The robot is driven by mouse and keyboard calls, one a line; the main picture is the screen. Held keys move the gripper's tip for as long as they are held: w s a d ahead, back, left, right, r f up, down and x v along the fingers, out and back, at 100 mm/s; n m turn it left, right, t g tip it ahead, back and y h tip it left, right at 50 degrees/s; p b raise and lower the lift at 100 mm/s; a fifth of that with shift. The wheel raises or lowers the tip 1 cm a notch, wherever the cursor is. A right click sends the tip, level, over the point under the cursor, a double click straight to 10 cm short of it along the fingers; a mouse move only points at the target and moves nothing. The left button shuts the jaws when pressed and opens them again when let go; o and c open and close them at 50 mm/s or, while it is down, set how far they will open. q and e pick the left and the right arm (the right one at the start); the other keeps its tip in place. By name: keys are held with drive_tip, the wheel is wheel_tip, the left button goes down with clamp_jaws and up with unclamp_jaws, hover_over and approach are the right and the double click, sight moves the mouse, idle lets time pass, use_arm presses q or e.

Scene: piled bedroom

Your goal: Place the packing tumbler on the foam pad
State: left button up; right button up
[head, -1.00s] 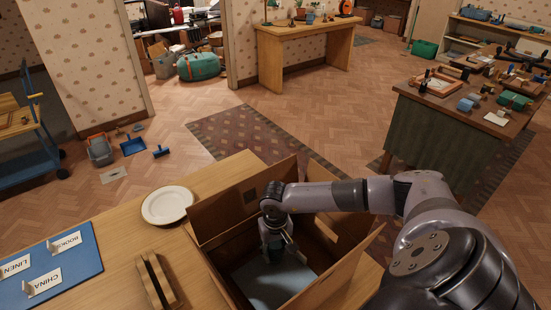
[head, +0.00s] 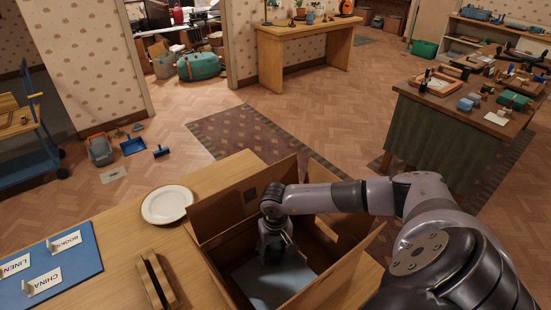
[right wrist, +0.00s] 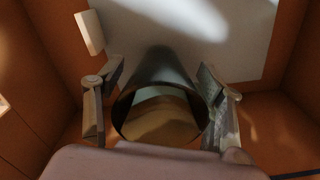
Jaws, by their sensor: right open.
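The packing tumbler (right wrist: 160,122) is a dark, open-mouthed cup between the spread fingers of my right gripper (right wrist: 160,112) in the right wrist view. Its mouth faces the camera, and gaps show beside it. It appears to stand upright on the pale grey foam pad (right wrist: 235,55), but its base is hidden. In the head view, my right gripper (head: 275,247) is open and reaches down inside the cardboard box, above the foam pad (head: 272,285) on the box floor. The tumbler is largely hidden there by the gripper. My left gripper is not in view.
The open cardboard box (head: 222,212) has raised flaps around my right arm. A white plate (head: 167,204), a wooden block-like holder (head: 158,282) and a blue board (head: 60,270) with label cards lie left of it on the wooden table (head: 120,232).

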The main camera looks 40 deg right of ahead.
drive_tip(key=shift+r, duration=0.2)
drive_tip(key=shift+w+r, duration=0.1)
drive_tip(key=shift+r, duration=0.25)
wheel_tip(320, 180, up, 11)
drive_tip(key=b, duration=0.3)
drive_tip(key=shift+b, duration=0.4)
